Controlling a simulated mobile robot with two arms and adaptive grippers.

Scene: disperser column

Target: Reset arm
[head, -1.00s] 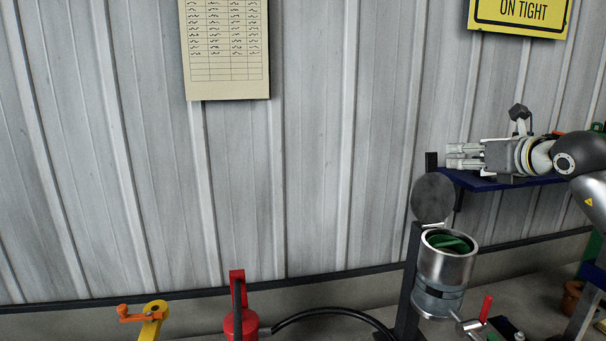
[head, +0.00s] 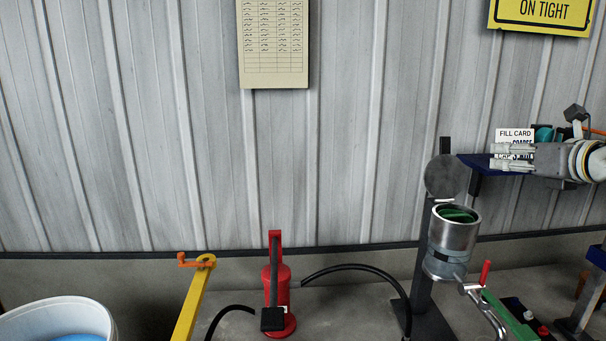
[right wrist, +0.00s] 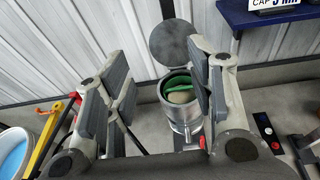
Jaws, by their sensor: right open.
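My right gripper (head: 514,158) is at the right of the head view, pointing left in front of the blue shelf. Its jaws are open and nothing shows between the fingers. In the right wrist view the open gripper (right wrist: 158,100) frames the steel disperser column (right wrist: 178,108) beyond it, apart from it. In the head view the column (head: 453,236) stands below and left of the gripper, with its round lid (head: 446,176) raised and green material (head: 458,215) inside. My left gripper is not in view.
A blue shelf (head: 476,168) with a fill card (head: 514,135) is behind the right gripper. A red pump (head: 278,285), a yellow bar (head: 190,305) and a white bucket (head: 108,318) stand along the floor. A black hose (head: 352,267) arcs towards the column.

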